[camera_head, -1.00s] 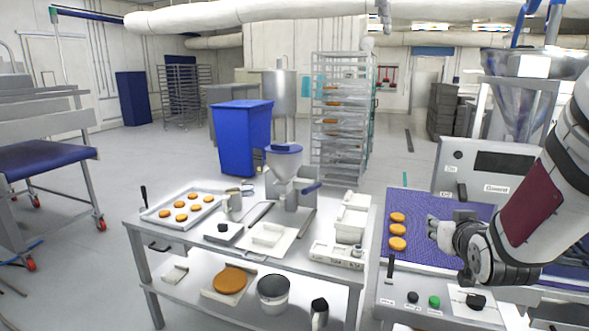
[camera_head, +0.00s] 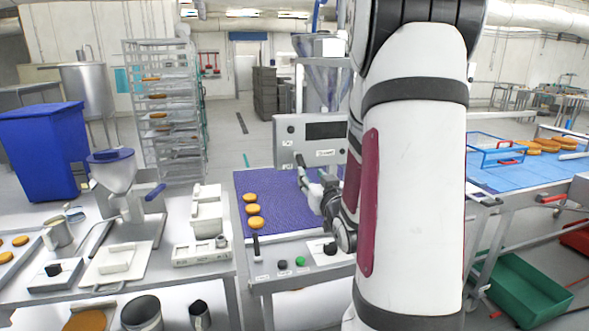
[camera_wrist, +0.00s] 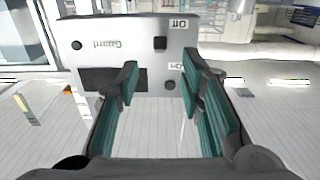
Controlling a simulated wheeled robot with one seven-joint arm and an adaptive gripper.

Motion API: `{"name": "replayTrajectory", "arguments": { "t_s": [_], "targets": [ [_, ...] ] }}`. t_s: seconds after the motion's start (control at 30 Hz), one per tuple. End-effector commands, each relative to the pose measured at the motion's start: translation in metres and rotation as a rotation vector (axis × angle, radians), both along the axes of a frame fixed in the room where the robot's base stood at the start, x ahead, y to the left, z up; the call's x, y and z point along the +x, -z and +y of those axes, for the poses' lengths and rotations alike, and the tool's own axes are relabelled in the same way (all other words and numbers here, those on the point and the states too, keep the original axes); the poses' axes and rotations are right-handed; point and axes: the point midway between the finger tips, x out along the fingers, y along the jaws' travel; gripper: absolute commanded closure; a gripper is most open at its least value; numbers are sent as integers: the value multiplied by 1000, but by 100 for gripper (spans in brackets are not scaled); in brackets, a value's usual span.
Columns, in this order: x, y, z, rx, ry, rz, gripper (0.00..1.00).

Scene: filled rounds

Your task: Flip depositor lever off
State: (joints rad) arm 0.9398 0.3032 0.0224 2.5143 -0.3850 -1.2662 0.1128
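The depositor's grey panel (camera_head: 311,139) stands behind the purple belt, with a dark screen and a "Guard" label. In the wrist view the panel (camera_wrist: 130,32) appears upside down, with two small on/off labels at its right side. A small dark block (camera_wrist: 160,43), apparently the lever seen end-on, sits between those labels; its exact position is unclear. My gripper (camera_head: 306,174) is in front of the panel's lower left part. In the wrist view my gripper (camera_wrist: 162,82) is open and empty, its teal-padded fingers wide apart, with the block above the gap between them.
The purple belt (camera_head: 285,205) carries orange rounds (camera_head: 254,209) at its left edge. A front control strip (camera_head: 300,262) has several knobs. A steel hopper (camera_head: 326,80) rises behind the panel. A worktable (camera_head: 200,282) stands left; a blue bench (camera_head: 515,172) stands right.

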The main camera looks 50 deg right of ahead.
Motion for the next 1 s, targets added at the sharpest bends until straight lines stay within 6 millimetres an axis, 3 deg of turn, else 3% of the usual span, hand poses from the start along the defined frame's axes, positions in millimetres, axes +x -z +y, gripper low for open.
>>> {"name": "replayTrajectory", "arguments": {
  "t_s": [0.2,0.5,0.97,1.0],
  "targets": [
    [41,1,-24,-1,-2,-3,65],
    [80,1,-48,0,-2,-1,65],
    [90,-1,-55,1,-2,-1,65],
    [90,-1,-55,1,-2,-1,70]
  ]
}}
